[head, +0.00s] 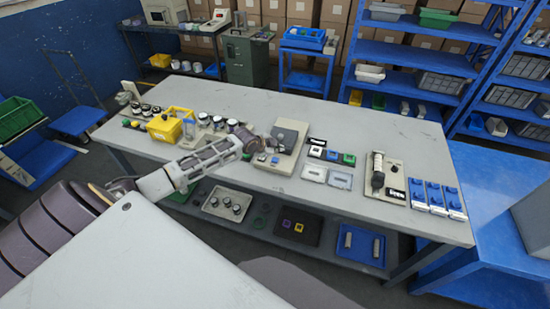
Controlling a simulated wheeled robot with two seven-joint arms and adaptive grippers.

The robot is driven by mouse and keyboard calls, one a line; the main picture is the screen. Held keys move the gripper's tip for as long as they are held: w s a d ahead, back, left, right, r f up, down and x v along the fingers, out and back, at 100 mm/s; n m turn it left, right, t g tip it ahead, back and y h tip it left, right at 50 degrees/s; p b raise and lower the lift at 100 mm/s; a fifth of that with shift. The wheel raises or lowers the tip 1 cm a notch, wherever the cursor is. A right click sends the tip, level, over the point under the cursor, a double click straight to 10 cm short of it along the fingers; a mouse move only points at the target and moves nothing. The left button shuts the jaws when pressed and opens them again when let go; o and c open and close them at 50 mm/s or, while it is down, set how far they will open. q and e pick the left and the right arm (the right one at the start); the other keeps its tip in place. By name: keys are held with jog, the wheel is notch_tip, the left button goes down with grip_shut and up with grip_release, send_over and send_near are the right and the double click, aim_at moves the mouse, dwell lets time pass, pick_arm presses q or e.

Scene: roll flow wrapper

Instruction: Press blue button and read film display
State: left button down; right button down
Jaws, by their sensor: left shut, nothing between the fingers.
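A beige machine (285,162) with a grey raised top stands on the long grey table. Small bluish buttons (274,160) sit low at its front left; which one is the task's blue button is too small to tell. My left gripper (256,145) is shut and empty at the machine's left side, just above and left of these buttons. The arm reaches in from the left. I cannot tell whether the fingertips touch the machine. No film display can be made out; any reading is too small or hidden. My right gripper is not in view.
A yellow bin (165,128) and several round parts stand left of the machine. Small black, blue and green blocks (333,156), pale trays (340,180), a beige device (387,183) and blue-topped units (436,198) lie to the right. The table's back right (400,125) is clear.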

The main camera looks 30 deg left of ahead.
pick_arm(q)
jog(key=shift+r+p, duration=0.85)
jog(key=shift+r, duration=0.25)
jog(key=shift+f, duration=0.1)
